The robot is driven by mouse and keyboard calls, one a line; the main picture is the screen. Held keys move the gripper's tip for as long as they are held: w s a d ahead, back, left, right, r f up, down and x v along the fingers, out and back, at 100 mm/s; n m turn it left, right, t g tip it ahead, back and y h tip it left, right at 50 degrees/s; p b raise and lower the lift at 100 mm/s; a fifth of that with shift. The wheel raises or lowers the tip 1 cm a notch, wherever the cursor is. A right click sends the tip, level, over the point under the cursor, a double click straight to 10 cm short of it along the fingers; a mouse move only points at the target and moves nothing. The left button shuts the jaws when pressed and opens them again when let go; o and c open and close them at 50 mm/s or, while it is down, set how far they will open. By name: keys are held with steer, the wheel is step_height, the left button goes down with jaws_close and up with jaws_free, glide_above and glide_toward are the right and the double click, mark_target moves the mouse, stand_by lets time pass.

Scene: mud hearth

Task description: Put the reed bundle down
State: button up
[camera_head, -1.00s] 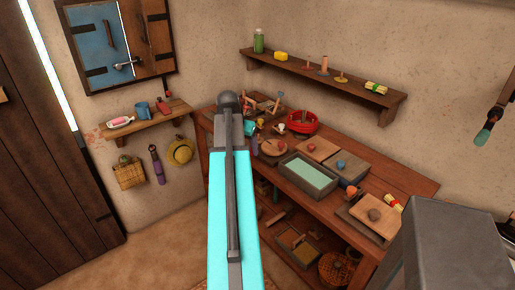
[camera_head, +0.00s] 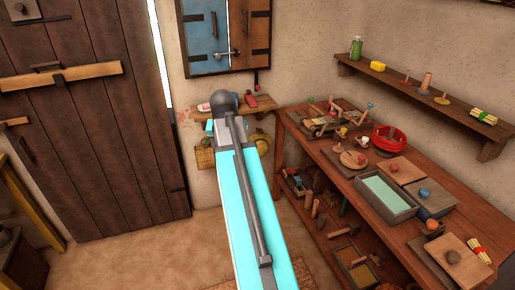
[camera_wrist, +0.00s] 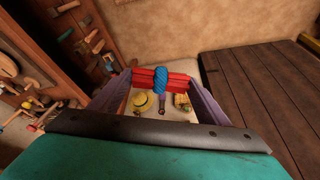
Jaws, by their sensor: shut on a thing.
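In the wrist view, my gripper (camera_wrist: 161,82) is shut on a red bundle with a blue wrap round its middle, which I take to be the reed bundle (camera_wrist: 143,78). The bundle lies crosswise between the fingertips, held in the air. In the head view, my arm stretches towards the far wall and hides the gripper and the held bundle.
A small wall shelf (camera_head: 270,107) is beyond my arm, with a straw hat (camera_wrist: 143,102) and basket (camera_wrist: 182,101) hanging near it. Floor at left is clear.

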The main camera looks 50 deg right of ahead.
steer(key=w+a+r+n+y, duration=0.1)
steer(key=w+a+n, duration=0.2)
steer(key=a, duration=1)
steer(key=w+a+r+n+t+y, duration=0.1)
steer(key=w+a+n, duration=0.1)
steer(key=a, duration=1.1)
steer(key=w+a+r+n+t+y, duration=0.1)
steer(key=w+a+n, duration=0.2)
steer(key=a, duration=1)
steer(key=shift+w+a+n, duration=0.3)
steer(key=shift+n, duration=0.8)
steer(key=shift+r, duration=0.1)
